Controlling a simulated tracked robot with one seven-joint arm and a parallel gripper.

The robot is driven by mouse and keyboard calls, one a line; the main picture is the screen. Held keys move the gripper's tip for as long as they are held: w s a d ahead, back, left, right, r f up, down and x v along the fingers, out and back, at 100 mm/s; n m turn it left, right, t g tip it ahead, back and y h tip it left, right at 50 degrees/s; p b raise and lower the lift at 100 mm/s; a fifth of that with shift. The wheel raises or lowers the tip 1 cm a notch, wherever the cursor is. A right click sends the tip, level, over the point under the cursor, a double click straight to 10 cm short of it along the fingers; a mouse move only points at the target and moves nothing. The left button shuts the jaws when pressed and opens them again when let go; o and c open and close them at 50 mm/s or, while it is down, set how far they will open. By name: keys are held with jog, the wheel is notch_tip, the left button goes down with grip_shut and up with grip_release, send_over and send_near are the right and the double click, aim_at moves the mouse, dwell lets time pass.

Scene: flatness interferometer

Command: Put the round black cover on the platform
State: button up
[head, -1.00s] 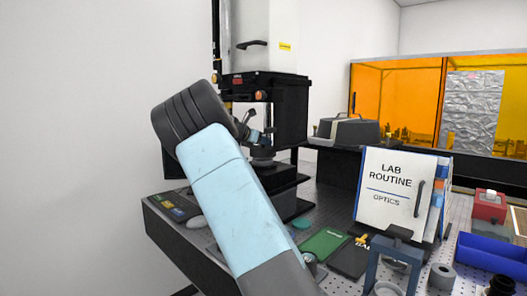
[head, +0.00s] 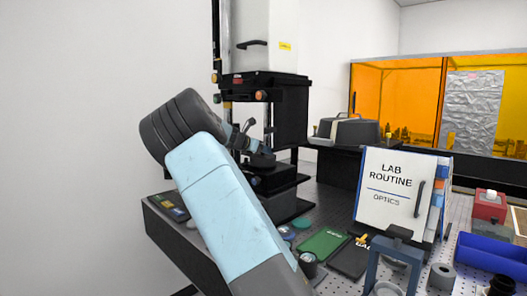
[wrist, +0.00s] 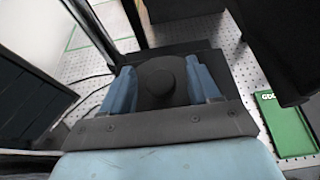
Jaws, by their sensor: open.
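The round black cover (wrist: 160,82) shows in the wrist view as a dark disc with a round raised middle, between my two blue fingers. It sits over the dark block of the platform (wrist: 207,55). In the head view the cover (head: 263,160) is a small dark round shape on top of the black platform (head: 284,179), under the tall instrument. My gripper (wrist: 164,84) is open, with one finger on each side of the cover. I cannot tell whether the fingers touch it. In the head view my gripper (head: 250,143) is just left of and above the cover, partly hidden by my arm.
The black instrument housing (head: 290,110) stands above and behind the platform.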

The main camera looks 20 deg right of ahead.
jog(key=v, duration=1.2)
jog(key=s+d+f+m+g+y, duration=0.1)
jog(key=s+d+f+m+y, duration=0.15)
jog(key=s, duration=0.35)
jog(key=s+d+f+m+y, duration=0.1)
jog(key=s+m+y, duration=0.1)
jog(key=s+m, duration=0.25)
jog(key=s+d+f+m+g+y, duration=0.1)
jog(key=s+d+f+m+y, duration=0.1)
jog(key=s, duration=0.4)
jog(key=s+a+f+m+t+y, duration=0.1)
jog(key=s+a+m, duration=0.3)
jog(key=s, duration=0.7)
jog(key=s+a+m+y, duration=0.3)
jog(key=s+a+m, duration=0.2)
jog(key=s, duration=0.6)
jog(key=s+a+f+m+t+y, duration=0.1)
jog(key=s+a+m, duration=0.3)
jog(key=s, duration=0.7)
jog(key=shift+s+a+f+m+t+y, duration=0.25)
jog(key=shift+a+f+m+t+y, duration=0.1)
jog(key=shift+y, duration=0.1)
